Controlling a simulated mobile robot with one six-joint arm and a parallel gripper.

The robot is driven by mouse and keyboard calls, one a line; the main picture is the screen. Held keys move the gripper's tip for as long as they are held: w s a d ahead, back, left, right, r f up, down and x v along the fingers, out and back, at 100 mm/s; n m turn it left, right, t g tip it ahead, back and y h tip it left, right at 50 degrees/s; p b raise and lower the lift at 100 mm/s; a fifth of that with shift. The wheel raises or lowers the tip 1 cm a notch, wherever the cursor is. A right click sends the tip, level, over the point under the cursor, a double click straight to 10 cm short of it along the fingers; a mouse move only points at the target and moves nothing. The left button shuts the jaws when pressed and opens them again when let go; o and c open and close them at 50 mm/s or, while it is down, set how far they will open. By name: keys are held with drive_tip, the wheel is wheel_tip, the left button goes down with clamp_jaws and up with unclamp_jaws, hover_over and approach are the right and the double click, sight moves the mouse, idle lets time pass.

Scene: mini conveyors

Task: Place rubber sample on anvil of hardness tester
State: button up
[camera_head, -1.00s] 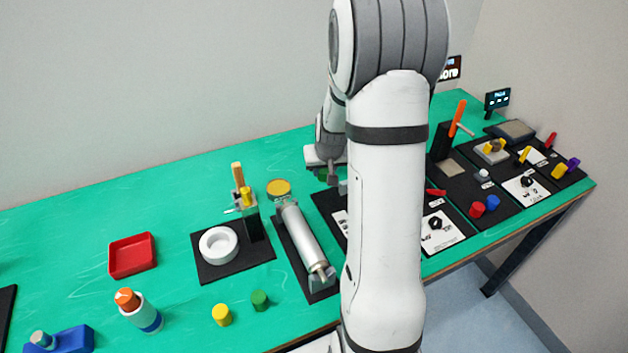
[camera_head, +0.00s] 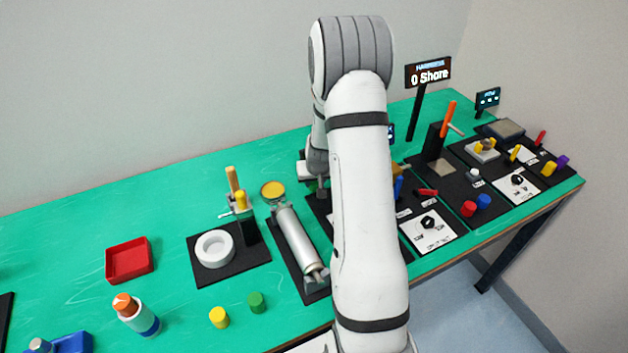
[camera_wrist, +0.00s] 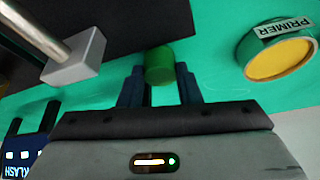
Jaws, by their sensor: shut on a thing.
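My gripper (camera_wrist: 160,90) is shut on a green cylinder (camera_wrist: 160,66), which sticks out between the dark fingers in the wrist view; I take it to be the rubber sample. In the head view my gripper (camera_head: 322,190) is low over the bench, right of the primer tin, and the held piece is not clear. The hardness display (camera_head: 428,75) reads "0 Shore" on a black post. The tester's anvil is not clearly seen; my arm hides much of that part of the bench.
The yellow-topped primer tin (camera_wrist: 282,56) is close to my gripper. A grey block (camera_wrist: 76,58) on a metal rod is at the upper left in the wrist view. Loose yellow (camera_head: 219,317) and green (camera_head: 257,302) cylinders stand at the front. A red tray (camera_head: 112,268) lies left.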

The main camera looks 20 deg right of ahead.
drive_tip(key=shift+f, duration=0.2)
drive_tip(key=o, duration=0.9)
drive_tip(key=shift+o, duration=0.2)
drive_tip(key=shift+r, duration=0.1)
